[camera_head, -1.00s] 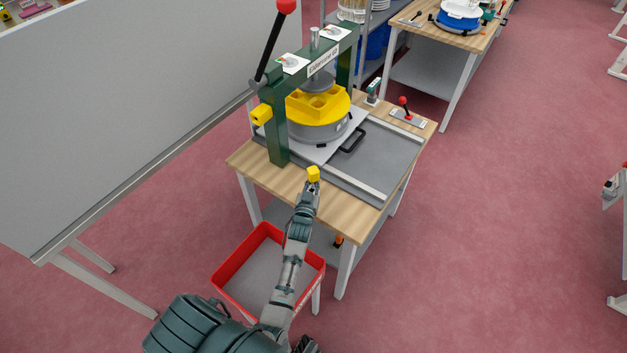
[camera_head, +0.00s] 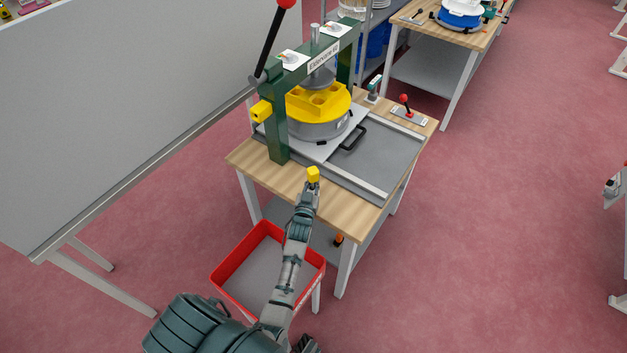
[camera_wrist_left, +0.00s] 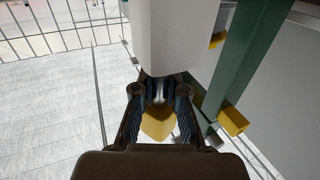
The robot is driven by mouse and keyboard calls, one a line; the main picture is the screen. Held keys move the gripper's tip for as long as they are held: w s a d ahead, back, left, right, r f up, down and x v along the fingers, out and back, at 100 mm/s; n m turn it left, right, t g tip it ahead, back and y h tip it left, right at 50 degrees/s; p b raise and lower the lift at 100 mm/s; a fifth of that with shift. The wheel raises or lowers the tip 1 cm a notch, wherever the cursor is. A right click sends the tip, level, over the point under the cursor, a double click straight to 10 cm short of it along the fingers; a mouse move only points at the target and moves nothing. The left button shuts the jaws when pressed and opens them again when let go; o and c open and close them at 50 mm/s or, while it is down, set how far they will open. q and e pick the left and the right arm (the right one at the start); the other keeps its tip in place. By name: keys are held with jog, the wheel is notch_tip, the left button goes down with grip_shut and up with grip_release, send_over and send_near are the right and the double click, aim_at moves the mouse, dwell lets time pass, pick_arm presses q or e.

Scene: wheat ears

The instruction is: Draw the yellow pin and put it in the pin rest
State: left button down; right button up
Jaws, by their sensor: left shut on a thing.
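My left gripper (camera_head: 311,185) is in front of the press, over the near edge of the wooden table. It is shut on a yellow block-shaped piece, which I take for the yellow pin (camera_head: 313,174). In the left wrist view the yellow piece (camera_wrist_left: 158,124) shows between the fingers; its shaft cannot be made out clearly. A second yellow block (camera_head: 261,112) sits on the left post of the green press (camera_head: 277,130); I cannot tell whether it is the pin rest. My right gripper is not in view.
The press holds a yellow mould (camera_head: 320,101) on a grey round base (camera_head: 318,130). A black-and-red lever (camera_head: 272,45) rises at its left. A red bin (camera_head: 240,256) stands below the table's near left side. A grey panel (camera_head: 120,100) stands at the left.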

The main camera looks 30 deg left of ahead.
pick_arm(q)
jog(key=shift+f+b, duration=0.3)
jog(key=shift+f, duration=0.3)
jog(key=shift+f, duration=0.35)
jog(key=shift+f+b, duration=0.1)
jog(key=shift+b, duration=0.2)
jog(key=c, duration=1.1)
grip_release()
jog(key=shift+c, duration=0.2)
jog(key=shift+s+f, duration=0.1)
jog(key=shift+f, duration=0.05)
jog(key=shift+s+d, duration=0.1)
jog(key=v, duration=1.1)
jog(key=shift+s, duration=0.3)
jog(key=shift+r, duration=0.25)
